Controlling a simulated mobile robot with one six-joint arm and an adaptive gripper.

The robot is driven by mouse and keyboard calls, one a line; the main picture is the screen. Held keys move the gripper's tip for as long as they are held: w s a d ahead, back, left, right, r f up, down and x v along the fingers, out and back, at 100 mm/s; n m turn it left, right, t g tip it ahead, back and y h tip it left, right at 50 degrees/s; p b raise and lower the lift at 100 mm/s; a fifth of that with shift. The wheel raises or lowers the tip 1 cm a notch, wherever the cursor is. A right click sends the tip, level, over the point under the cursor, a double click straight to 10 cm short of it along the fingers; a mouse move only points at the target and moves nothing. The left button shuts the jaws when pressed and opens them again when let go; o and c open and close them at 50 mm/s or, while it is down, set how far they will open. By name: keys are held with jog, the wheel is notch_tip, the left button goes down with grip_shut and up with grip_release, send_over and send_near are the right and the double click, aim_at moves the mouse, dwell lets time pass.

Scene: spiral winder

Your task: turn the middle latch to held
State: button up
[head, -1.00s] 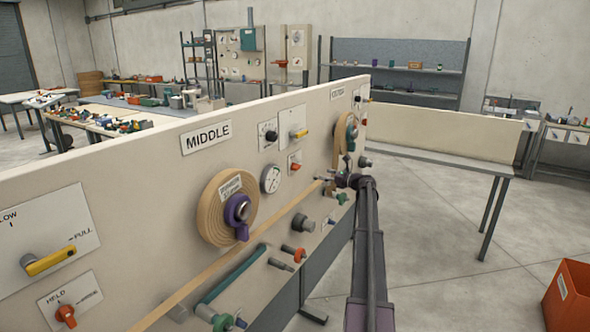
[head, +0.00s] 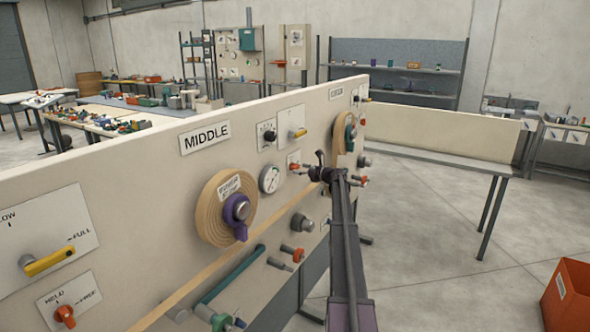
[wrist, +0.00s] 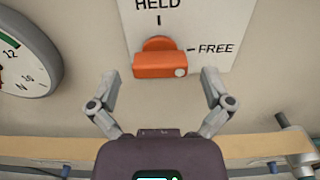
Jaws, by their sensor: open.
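The middle latch is an orange knob (wrist: 160,64) on a white plate marked HELD at the top and FREE at the right. Its bar lies level, with a white dot at its right end on the FREE side. In the head view the latch (head: 295,166) is small, right of the dial below the MIDDLE sign (head: 205,137). My gripper (wrist: 160,76) is open, with one finger on each side of the bar in the wrist view and a gap at both sides. I cannot tell its depth from the knob. In the head view my gripper (head: 321,168) is just right of the latch.
A dial gauge (head: 269,179) is left of the latch. A tan strip (wrist: 60,149) runs across below it. The wound roll with a purple hub (head: 228,208) and several pegs stick out from the panel. Open floor lies to the right, with an orange bin (head: 570,295).

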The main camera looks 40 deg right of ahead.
jog(key=shift+x, duration=1.05)
jog(key=c, duration=1.1)
